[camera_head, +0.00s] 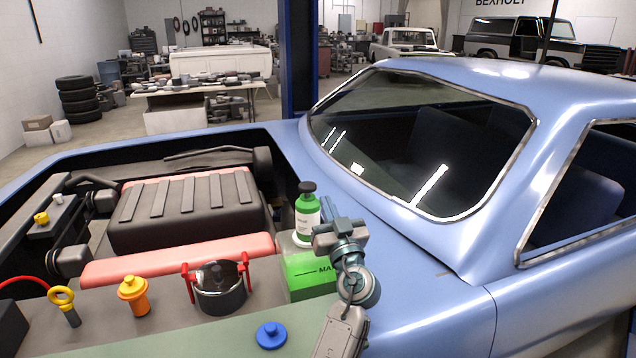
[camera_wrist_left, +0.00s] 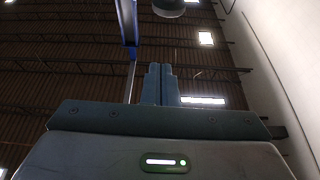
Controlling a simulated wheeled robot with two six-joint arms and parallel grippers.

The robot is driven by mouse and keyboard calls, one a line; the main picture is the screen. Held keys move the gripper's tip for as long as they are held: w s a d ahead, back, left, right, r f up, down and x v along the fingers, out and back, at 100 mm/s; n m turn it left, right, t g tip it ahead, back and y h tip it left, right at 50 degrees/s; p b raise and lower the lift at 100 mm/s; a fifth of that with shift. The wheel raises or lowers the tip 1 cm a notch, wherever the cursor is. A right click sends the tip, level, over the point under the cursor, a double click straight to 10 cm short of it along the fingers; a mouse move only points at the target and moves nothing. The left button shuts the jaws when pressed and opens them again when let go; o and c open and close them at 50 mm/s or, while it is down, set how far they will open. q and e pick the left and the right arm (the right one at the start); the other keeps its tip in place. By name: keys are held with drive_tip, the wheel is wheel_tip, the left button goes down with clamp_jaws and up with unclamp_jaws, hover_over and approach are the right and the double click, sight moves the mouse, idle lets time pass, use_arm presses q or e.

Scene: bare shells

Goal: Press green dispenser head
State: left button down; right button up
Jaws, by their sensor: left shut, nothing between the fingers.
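The green dispenser (camera_head: 307,222) is a bottle with a pale label and a dark head (camera_head: 307,188). It stands upright at the back of the counter, behind a bright green box (camera_head: 308,277). My left gripper (camera_head: 342,224) is just right of the bottle, lower than its head, and appears apart from the head. In the left wrist view its two fingers (camera_wrist_left: 160,85) are shut together and empty, pointing up toward the ceiling. The bottle is not recognisable in that view. My right gripper is not in view.
A dark pot with red handles (camera_head: 219,290), an orange knobbed piece (camera_head: 133,296), a yellow ring bolt (camera_head: 65,304) and a blue knob (camera_head: 271,335) stand on the counter. A blue car body (camera_head: 430,235) borders the right side. The counter's front strip is mostly clear.

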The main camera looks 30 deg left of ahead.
use_arm(q)
drive_tip(key=shift+w+d+r+m+p, duration=0.25)
drive_tip(key=shift+w+d+m+p, duration=0.2)
drive_tip(key=shift+p, duration=0.25)
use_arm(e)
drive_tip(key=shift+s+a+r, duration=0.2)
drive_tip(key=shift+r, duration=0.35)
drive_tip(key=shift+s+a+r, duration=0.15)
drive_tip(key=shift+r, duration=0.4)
use_arm(q)
drive_tip(key=shift+w, duration=0.1)
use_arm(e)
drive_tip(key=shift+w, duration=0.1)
use_arm(q)
wheel_tip(320, 180, up, 4)
drive_tip(key=p, duration=0.7)
hover_over(307, 187)
drive_tip(key=w+d, duration=0.1)
drive_tip(key=d, duration=0.2)
drive_tip(key=shift+s+d+f+p, duration=0.15)
drive_tip(key=shift+f+p, duration=0.8)
drive_tip(key=shift+f, duration=1.25)
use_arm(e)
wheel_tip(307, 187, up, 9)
